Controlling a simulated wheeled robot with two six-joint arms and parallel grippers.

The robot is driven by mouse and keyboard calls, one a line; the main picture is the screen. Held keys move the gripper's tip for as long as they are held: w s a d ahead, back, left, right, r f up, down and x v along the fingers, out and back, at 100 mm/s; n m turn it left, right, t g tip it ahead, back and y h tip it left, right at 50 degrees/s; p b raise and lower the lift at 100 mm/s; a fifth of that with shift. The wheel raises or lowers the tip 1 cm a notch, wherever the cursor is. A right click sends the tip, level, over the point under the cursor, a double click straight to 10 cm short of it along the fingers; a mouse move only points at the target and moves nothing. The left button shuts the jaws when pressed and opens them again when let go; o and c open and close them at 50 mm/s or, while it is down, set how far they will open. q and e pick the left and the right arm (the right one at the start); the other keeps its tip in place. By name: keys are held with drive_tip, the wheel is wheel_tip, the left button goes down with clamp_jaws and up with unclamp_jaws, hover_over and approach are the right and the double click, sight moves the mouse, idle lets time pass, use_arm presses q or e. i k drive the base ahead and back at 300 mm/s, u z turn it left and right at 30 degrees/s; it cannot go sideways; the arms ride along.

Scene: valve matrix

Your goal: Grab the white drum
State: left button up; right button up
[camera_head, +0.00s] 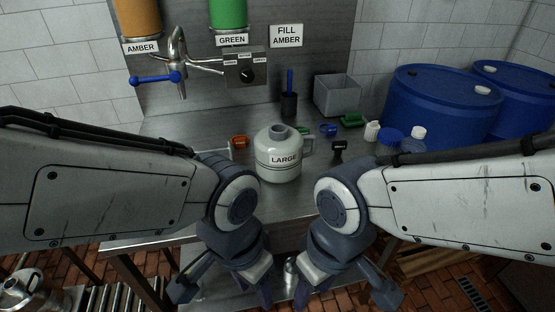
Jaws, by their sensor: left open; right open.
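The white drum (280,164) is a whitish round container with a short neck, a side handle and the label "LARGE". It stands upright on the metal bench, in the middle of the head view. My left gripper (222,292) is in front of the bench, nearer to me than the drum and left of it. Its fingers are apart and nothing shows between them. My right gripper (346,293) is likewise nearer to me, right of the drum, with its fingers apart and empty. Neither gripper touches the drum.
A tap with a blue handle (156,78) and a selector box (246,70) are on the back panel. A grey bin (337,96), a dark cup (289,104) and small coloured items lie behind the drum. Blue barrels (432,105) stand at right. The bench around the drum's front is clear.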

sight(279, 147)
drive_tip(key=z, duration=1.65)
drive_tip(key=i, duration=0.75)
drive_tip(key=u, duration=2.05)
